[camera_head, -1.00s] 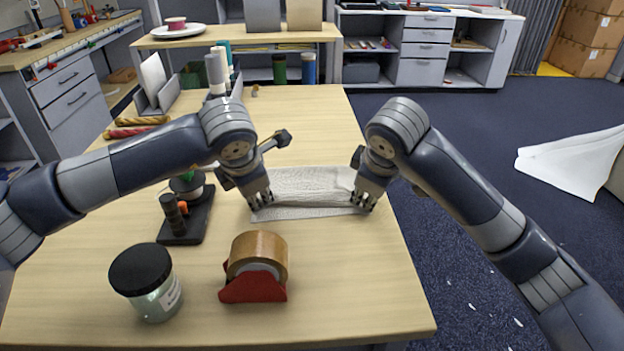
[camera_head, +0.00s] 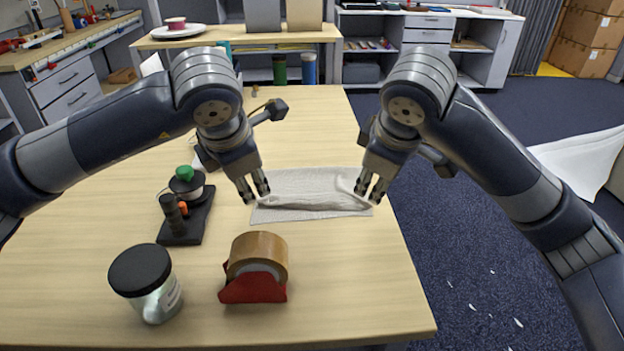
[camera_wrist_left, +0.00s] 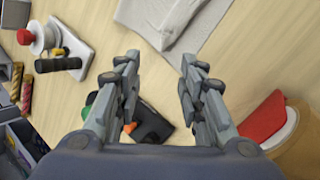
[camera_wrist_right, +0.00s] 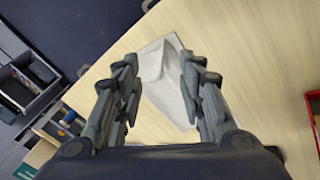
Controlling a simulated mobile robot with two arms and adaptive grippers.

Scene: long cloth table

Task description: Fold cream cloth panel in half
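The cream cloth panel (camera_head: 305,190) lies on the table between my two arms, with a raised, rumpled ridge across its near part and a wrinkled right corner. It also shows at the top of the left wrist view (camera_wrist_left: 178,22) and in the middle of the right wrist view (camera_wrist_right: 160,85). My left gripper (camera_head: 254,194) is open and empty, above the table at the cloth's left edge. My right gripper (camera_head: 370,190) is open and empty, above the cloth's right edge. Neither gripper appears to touch the cloth.
A tape dispenser (camera_head: 254,288) with a red base and a jar with a black lid (camera_head: 142,270) stand near the front. A black stand with a green knob (camera_head: 188,220) is left of the cloth. The table (camera_head: 345,290) is clear at front right.

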